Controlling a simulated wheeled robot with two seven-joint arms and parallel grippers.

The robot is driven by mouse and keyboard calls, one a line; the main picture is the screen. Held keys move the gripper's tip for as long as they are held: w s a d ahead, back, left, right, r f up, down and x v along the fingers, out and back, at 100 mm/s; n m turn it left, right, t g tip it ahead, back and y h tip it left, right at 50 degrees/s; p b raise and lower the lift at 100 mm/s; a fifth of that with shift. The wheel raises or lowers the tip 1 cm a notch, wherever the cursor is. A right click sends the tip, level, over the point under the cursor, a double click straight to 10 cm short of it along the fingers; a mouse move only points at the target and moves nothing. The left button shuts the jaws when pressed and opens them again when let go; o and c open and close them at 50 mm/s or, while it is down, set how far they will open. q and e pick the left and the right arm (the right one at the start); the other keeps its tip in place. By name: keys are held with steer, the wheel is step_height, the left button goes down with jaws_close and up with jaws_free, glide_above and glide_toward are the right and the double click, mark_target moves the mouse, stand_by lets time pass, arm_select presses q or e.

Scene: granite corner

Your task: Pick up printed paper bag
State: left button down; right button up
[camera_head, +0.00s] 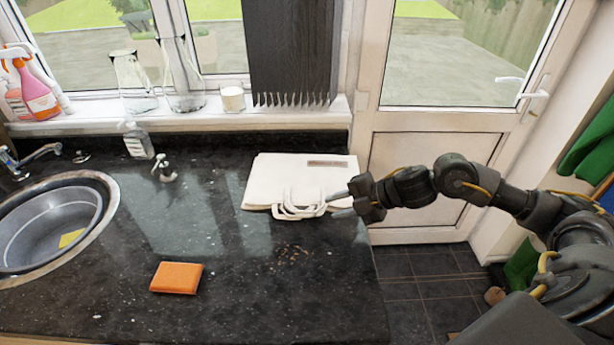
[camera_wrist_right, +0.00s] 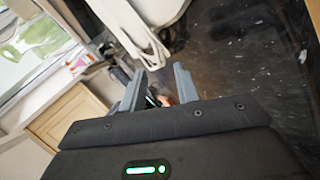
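The white printed paper bag (camera_head: 288,178) lies flat on the dark granite counter, near its right end, with its looped handles (camera_head: 300,207) toward the front. A brownish printed strip shows near its top right. My right gripper (camera_head: 338,203) comes in from the right, beside the handles, its fingers apart. In the right wrist view the bag (camera_wrist_right: 125,14) and its handles (camera_wrist_right: 148,42) lie beyond the open fingers (camera_wrist_right: 158,82); no part of the bag shows clearly between them. I cannot tell whether a finger touches a handle. My left gripper is not in view.
An orange sponge (camera_head: 177,278) lies on the front of the counter (camera_head: 230,320). Brown crumbs (camera_head: 293,254) lie in front of the bag. A door (camera_head: 430,160) stands behind the right arm.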

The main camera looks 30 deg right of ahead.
mark_target(319, 209)
steer(key=p+x, duration=0.1)
steer(key=x, duration=0.2)
steer(key=shift+w+a+f, duration=0.15)
steer(key=shift+w, duration=0.25)
steer(key=shift+w+a+f+p, duration=0.25)
steer(key=shift+w+f+p, duration=0.05)
steer(key=shift+f, duration=0.05)
jaws_close()
steer(key=shift+s, duration=0.1)
